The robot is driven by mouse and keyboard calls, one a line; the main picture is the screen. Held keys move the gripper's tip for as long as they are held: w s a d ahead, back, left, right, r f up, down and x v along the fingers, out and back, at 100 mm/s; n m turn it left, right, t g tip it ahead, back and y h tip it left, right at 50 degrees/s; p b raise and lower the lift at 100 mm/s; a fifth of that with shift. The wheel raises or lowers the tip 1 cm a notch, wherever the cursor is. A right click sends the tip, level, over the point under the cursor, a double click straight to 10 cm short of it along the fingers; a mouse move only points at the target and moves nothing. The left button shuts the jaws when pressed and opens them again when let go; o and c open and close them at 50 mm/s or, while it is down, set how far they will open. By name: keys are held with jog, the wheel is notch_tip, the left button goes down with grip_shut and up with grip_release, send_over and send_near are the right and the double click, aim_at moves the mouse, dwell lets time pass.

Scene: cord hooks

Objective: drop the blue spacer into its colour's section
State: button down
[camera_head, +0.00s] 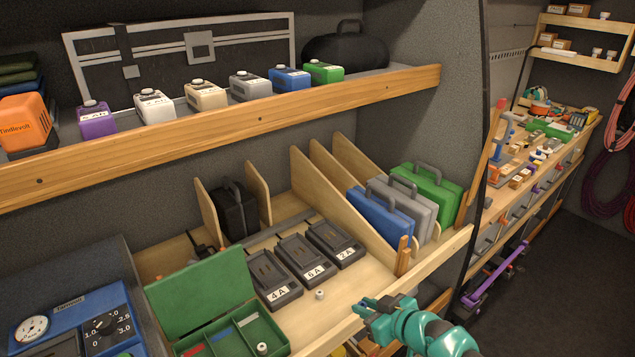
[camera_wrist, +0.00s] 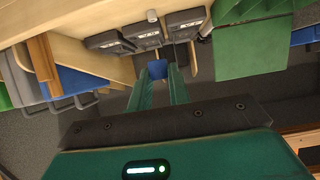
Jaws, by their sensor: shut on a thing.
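My gripper (camera_head: 368,316) is teal and hangs in front of the shelf's front edge, right of the green box. In the wrist view its fingers are shut on the blue spacer (camera_wrist: 157,70). I cannot make out the spacer clearly in the head view. The green sectioned box (camera_head: 281,347) stands on the shelf with its lid (camera_head: 205,288) raised. A small grey piece (camera_head: 262,348) sits in the right section.
Another small grey piece (camera_head: 320,294) lies on the shelf between the box and my gripper. Three dark chargers (camera_head: 273,280) stand behind it. Wooden dividers and blue, grey and green cases (camera_head: 428,194) stand at the right. The upper shelf (camera_head: 230,123) overhangs the back.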

jog(key=w+d+f+m+t+h+b, duration=0.1)
jog(key=w+d+m+h, duration=0.25)
jog(key=d, duration=0.35)
jog(key=w+d+f+m+t+h, duration=0.1)
jog(key=w+d+m+h, duration=0.1)
jog(key=d+m+h, duration=0.35)
jog(key=s+a+f+n+y+b, duration=0.1)
jog(key=s+a+f+b, duration=0.1)
jog(key=f, duration=0.6)
jog(key=s+a+f+b, duration=0.3)
jog(key=a+f, duration=0.2)
jog(key=f, duration=0.4)
jog(key=shift+s+a+f+n+y, duration=0.25)
jog(key=shift+s+n+y, duration=0.1)
jog(key=shift+n+y, duration=0.05)
